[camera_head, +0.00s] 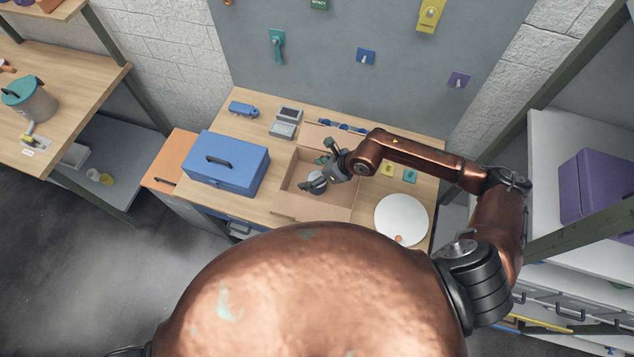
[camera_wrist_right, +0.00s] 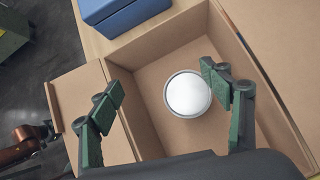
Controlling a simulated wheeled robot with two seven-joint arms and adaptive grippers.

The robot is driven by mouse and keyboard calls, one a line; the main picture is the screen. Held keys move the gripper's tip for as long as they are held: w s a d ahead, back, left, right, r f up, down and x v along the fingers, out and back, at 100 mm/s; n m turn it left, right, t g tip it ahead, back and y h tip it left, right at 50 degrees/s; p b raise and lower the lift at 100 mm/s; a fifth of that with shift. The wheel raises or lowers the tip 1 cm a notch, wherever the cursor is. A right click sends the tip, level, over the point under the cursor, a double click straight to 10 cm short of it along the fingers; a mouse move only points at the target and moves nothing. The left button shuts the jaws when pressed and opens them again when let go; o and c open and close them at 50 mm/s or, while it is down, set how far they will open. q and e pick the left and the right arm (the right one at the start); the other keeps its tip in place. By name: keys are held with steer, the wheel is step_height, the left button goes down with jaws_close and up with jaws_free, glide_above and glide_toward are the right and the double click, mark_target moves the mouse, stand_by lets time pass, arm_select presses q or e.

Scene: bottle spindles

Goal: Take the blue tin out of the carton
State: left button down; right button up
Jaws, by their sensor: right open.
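The carton (camera_head: 283,198) is an open brown box on the workbench; its wall also shows in the right wrist view (camera_wrist_right: 268,85). A round tin (camera_wrist_right: 187,94) stands inside it, with a pale, whitish top and grey rim. Its blue colour is not clear. It also shows in the head view (camera_head: 317,184), partly covered by my gripper. My right gripper (camera_head: 320,173) is open over the carton. In the right wrist view its green fingers (camera_wrist_right: 165,88) lie either side of the tin, the right one close to it; contact is unclear. My left gripper seems to show only small at that view's left edge.
A blue toolbox (camera_head: 226,163) stands left of the carton. A white round plate (camera_head: 401,217) lies to the right. Grey devices (camera_head: 286,122) and a blue toy-like vehicle (camera_head: 243,109) sit behind. Carton flaps stick out around its opening.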

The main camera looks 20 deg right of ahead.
mark_target(313, 174)
steer(key=shift+h, duration=0.9)
steer(key=d, duration=0.1)
steer(key=d+f, duration=0.1)
steer(key=d, duration=0.1)
steer(key=s+d+f, duration=0.1)
steer(key=shift+s+d, duration=0.1)
steer(key=shift+d, duration=0.1)
steer(key=shift+d+f+g, duration=0.1)
steer(key=shift+f+g, duration=0.2)
steer(key=shift+f, duration=0.05)
steer(key=p+x, duration=0.2)
steer(key=x, duration=0.4)
steer(key=shift+w+f, duration=0.2)
steer(key=shift+f, duration=0.3)
steer(key=shift+c, duration=0.5)
steer(key=c, duration=1.4)
steer(key=shift+r, duration=0.1)
